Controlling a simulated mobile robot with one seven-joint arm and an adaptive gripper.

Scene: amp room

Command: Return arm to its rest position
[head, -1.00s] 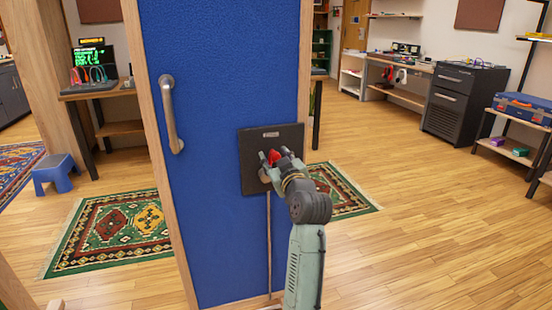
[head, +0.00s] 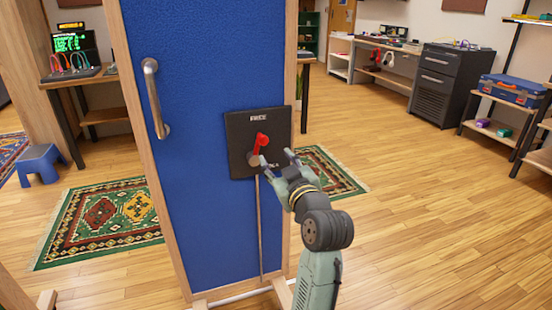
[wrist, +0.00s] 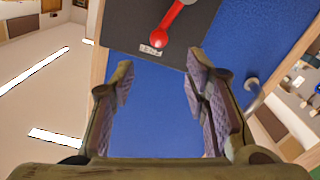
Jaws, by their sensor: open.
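My gripper (head: 276,159) is open and empty, just in front and to the right of a red lever switch (head: 261,142). The lever is on a black plate (head: 239,132) on a blue panel (head: 200,70) with a wooden frame. In the wrist view, the two fingers (wrist: 161,80) stand wide apart with nothing between them but the blue panel behind. The red lever (wrist: 168,25) lies beyond the fingertips, apart from them. In the head view, the lever points upward.
A metal handle (head: 155,98) sticks out from the panel at left. Patterned rugs (head: 98,222) lie on the wooden floor, and a blue stool (head: 40,163) stands at far left. Shelves and a black cabinet (head: 445,85) stand at the back right. The floor at right is clear.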

